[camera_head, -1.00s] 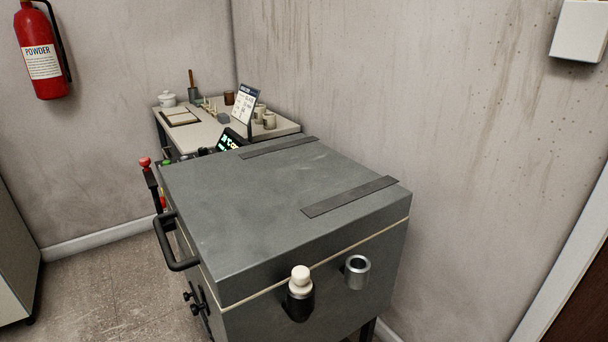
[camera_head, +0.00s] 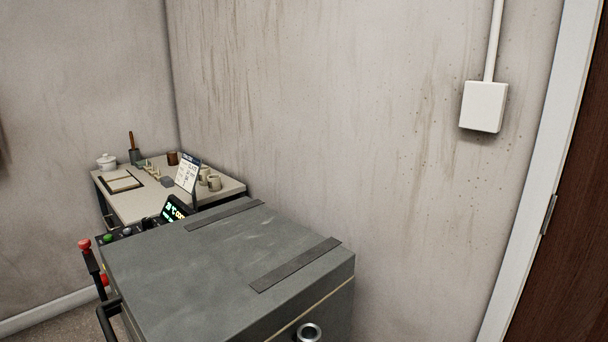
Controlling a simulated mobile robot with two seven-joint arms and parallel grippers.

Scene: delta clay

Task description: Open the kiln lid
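The kiln lid (camera_head: 200,273) is a flat grey slab with two dark strips across its top. It lies closed on the kiln body (camera_head: 335,308), with a pale seam line between them. The black lid handle (camera_head: 108,318) sticks out at the lower left and is partly cut off by the frame's bottom edge. A metal ring-shaped port (camera_head: 308,333) shows at the bottom edge. Neither of my grippers is in view.
A control panel with a lit display (camera_head: 175,208) and a red knob (camera_head: 84,244) stands at the kiln's far left. Behind it is a small table (camera_head: 140,207) with pots and a card. A wall runs close along the right, with a white box (camera_head: 484,106) and a door (camera_head: 560,220).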

